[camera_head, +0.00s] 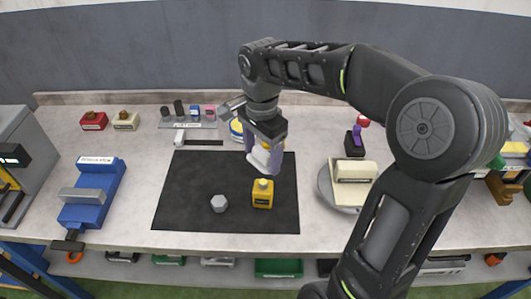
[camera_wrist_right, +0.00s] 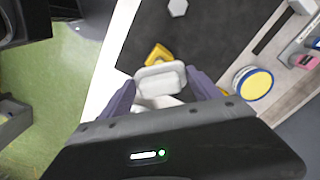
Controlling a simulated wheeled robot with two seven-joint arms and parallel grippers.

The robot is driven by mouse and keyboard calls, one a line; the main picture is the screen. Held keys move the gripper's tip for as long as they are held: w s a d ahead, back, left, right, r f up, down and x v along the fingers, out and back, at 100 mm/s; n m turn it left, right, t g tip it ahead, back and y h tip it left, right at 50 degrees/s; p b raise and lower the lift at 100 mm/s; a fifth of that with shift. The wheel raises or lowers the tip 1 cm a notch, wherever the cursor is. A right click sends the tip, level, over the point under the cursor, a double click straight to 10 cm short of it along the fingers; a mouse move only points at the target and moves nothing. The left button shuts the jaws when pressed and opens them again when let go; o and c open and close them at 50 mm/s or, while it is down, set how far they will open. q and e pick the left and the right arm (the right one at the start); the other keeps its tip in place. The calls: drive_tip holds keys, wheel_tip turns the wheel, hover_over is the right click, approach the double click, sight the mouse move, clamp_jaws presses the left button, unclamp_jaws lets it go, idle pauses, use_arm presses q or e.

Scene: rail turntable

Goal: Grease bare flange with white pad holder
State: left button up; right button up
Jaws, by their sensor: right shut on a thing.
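My right gripper (camera_head: 264,163) is above the dark mat (camera_head: 185,215), its purple fingers shut on a white pad holder (camera_head: 260,156). The holder also shows between the fingers in the right wrist view (camera_wrist_right: 160,77), as a pale rounded block. It appears to be held above the mat. A round tin with a yellow top and blue rim (camera_wrist_right: 254,83) is behind the gripper, partly hidden in the head view. I cannot tell which thing is the bare flange. My left gripper is not in view.
A grey hexagonal piece (camera_head: 219,203) lies on the mat. A round metal dish (camera_head: 336,200) with a cream block (camera_head: 355,171) is at right. A blue vise-like device (camera_head: 93,195) is at left. A hammer (camera_head: 198,142) lies at the mat's back edge. The mat's left part is clear.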

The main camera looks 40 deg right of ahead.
sight(263, 182)
drive_tip(key=shift+s+d, duration=0.1)
drive_tip(key=shift+s, duration=0.05)
drive_tip(key=shift+f+b, duration=2.25)
drive_tip(key=shift+f, duration=0.75)
drive_tip(key=shift+f+b, duration=0.5)
drive_tip(key=shift+f, duration=0.05)
idle(0.4)
drive_tip(key=shift+r, duration=0.1)
drive_tip(key=shift+r+p, duration=2.65)
drive_tip(key=shift+r, duration=0.8)
